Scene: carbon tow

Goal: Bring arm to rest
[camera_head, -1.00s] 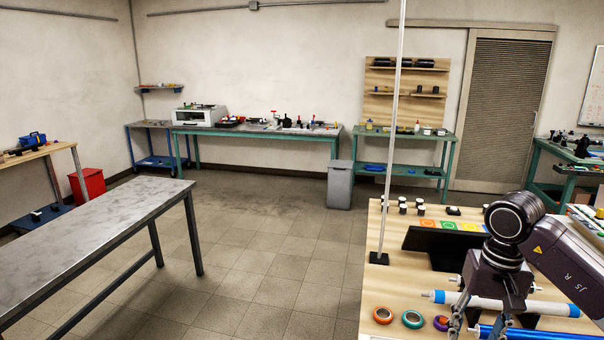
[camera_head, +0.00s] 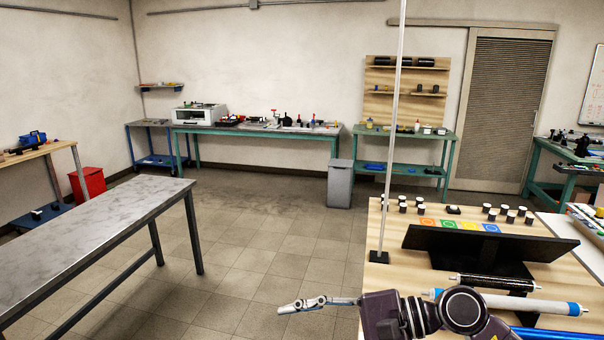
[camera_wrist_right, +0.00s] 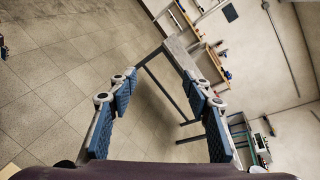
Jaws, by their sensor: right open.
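My right gripper (camera_head: 318,304) reaches out to the left past the left edge of the wooden workbench (camera_head: 385,310), over the tiled floor, in the head view. In the right wrist view its two blue-padded fingers (camera_wrist_right: 160,110) are apart with nothing between them. The right arm's dark wrist and joint lie across the front of the workbench. My left gripper does not show.
On the workbench stand a thin upright pole (camera_head: 388,150), a black angled stand (camera_head: 490,242), a white-and-blue roller (camera_head: 510,303) and several small dark jars. A grey metal table (camera_head: 90,225) is at left. The floor (camera_head: 260,260) between is clear.

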